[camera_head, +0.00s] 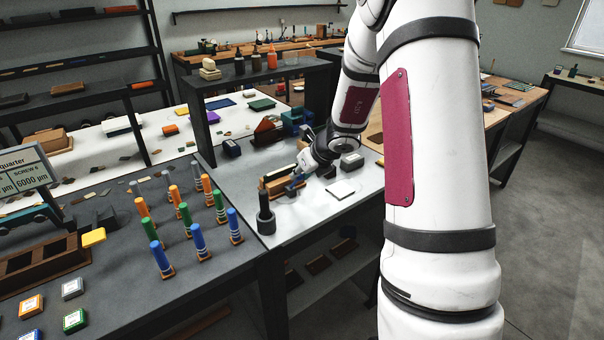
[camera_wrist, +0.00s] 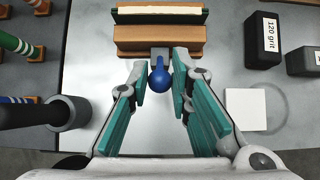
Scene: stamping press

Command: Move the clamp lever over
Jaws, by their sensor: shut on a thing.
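The clamp lever (camera_wrist: 159,77) shows in the wrist view as a blue ball knob. It sits just in front of a brown wooden block (camera_wrist: 160,40) with a greenish strip and a paler strip behind it. My gripper (camera_wrist: 160,72) has its two teal-padded fingers on either side of the knob, shut on it. How the lever joins the block is hidden. In the head view my gripper (camera_head: 303,166) is low over the grey bench by the wooden block (camera_head: 284,186), and the knob is too small to make out there.
A dark post in a round base (camera_head: 266,222) stands left of the block, also in the wrist view (camera_wrist: 68,113). A black "120 grit" block (camera_wrist: 262,42) and a white square (camera_wrist: 259,110) lie right. Several colored pegs (camera_head: 197,240) stand left. The bench's front edge is near.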

